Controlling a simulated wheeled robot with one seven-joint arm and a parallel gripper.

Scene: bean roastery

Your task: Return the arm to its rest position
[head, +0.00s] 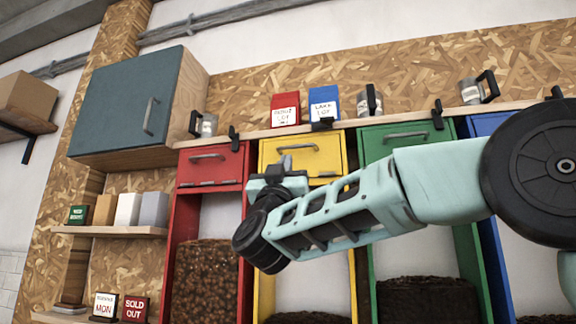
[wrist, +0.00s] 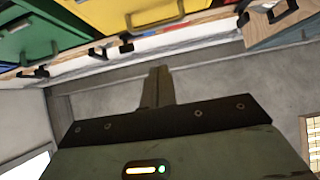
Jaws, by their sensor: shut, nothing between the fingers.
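My arm reaches in from the right in the head view, in front of the bean bins. My gripper (head: 284,163) is in front of the yellow bin's drawer front (head: 303,155), with its fingers pointing up. In the wrist view my gripper (wrist: 157,72) shows its fingers pressed together, with nothing held. The wrist view is tilted, with the bin fronts along its top edge. My arm hides part of the yellow and green bins. Whether the gripper touches the yellow front cannot be told.
A red bin (head: 208,165) and a green bin (head: 404,136) flank the yellow one. A ledge (head: 258,133) above holds a red box (head: 289,101), a blue box (head: 324,98) and metal cups. A dark cabinet (head: 125,98) hangs left, above a shelf (head: 110,231).

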